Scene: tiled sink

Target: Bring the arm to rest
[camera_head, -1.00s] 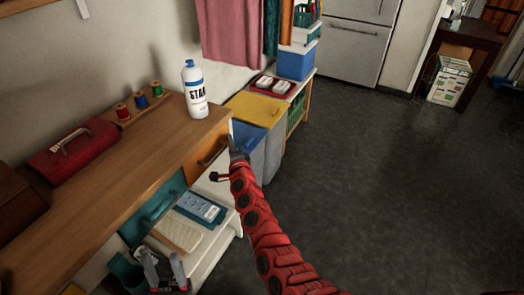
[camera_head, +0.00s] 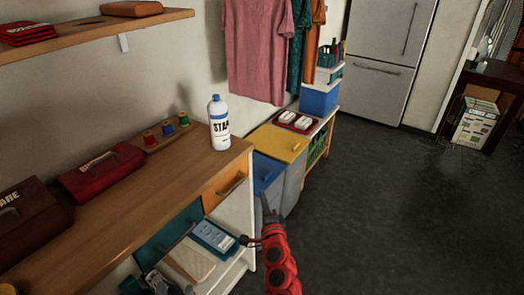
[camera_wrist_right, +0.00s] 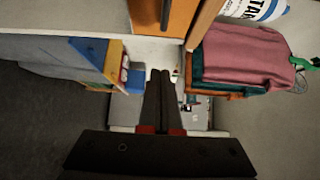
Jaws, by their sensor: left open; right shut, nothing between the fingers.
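My right arm (camera_head: 282,265) is red and comes in from the bottom, near the cabinet's right end. My right gripper (camera_head: 266,204) is shut and empty, seen in front of the bins. In the right wrist view, its dark fingers (camera_wrist_right: 160,82) lie together with nothing between them.
The dark floor (camera_head: 385,215) is clear at right.

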